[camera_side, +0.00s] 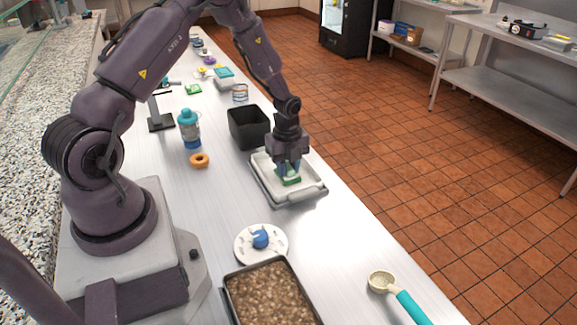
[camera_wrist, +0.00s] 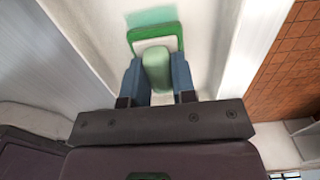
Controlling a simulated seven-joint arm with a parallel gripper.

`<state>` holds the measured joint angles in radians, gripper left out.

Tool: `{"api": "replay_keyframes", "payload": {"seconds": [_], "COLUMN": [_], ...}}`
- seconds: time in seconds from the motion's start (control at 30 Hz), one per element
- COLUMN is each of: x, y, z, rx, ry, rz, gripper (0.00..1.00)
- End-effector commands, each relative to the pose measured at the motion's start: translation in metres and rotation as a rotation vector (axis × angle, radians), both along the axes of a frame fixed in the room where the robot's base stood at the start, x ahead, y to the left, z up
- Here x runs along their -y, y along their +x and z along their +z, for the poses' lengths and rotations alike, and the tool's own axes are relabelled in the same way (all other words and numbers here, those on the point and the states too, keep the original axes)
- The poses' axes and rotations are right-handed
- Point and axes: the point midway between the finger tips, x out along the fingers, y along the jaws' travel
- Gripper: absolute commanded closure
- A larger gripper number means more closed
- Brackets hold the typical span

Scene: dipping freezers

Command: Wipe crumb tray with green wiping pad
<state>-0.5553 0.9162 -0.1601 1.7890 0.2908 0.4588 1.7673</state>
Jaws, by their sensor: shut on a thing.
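My gripper (camera_side: 288,166) points down over the crumb tray (camera_side: 262,182), a pale shallow tray with a grey rim on the steel counter. It is shut on the green wiping pad (camera_side: 290,181). In the wrist view, the two blue fingers (camera_wrist: 157,80) pinch the pad's raised light-green grip, and the pad's green edge (camera_wrist: 180,42) shows beyond them. The pad is down in the tray (camera_wrist: 205,35) and seems to lie on its floor, though contact is partly hidden. A faint teal patch (camera_wrist: 151,16) shows on the tray floor just beyond the pad.
A black bin (camera_side: 247,128) stands right behind the tray. A blue-capped bottle (camera_side: 189,130) and an orange ring (camera_side: 199,160) are to its left. A white plate with a blue item (camera_side: 260,238), a pan of brown food (camera_side: 268,295) and a teal-handled scoop (camera_side: 400,297) are in front.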

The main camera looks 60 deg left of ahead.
Motion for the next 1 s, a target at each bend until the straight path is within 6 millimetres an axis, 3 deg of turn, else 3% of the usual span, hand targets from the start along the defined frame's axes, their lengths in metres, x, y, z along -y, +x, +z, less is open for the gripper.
{"api": "replay_keyframes", "payload": {"seconds": [0.33, 0.8, 1.0], "x": [-0.03, 0.004, -0.005], "y": [0.0, -0.001, -0.002], "z": [0.001, -0.002, -0.003], "rx": [0.001, -0.001, -0.002], "ry": [-0.001, -0.001, -0.002], "rz": [0.002, -0.001, 0.002], "gripper": [1.0, 1.0, 1.0]}}
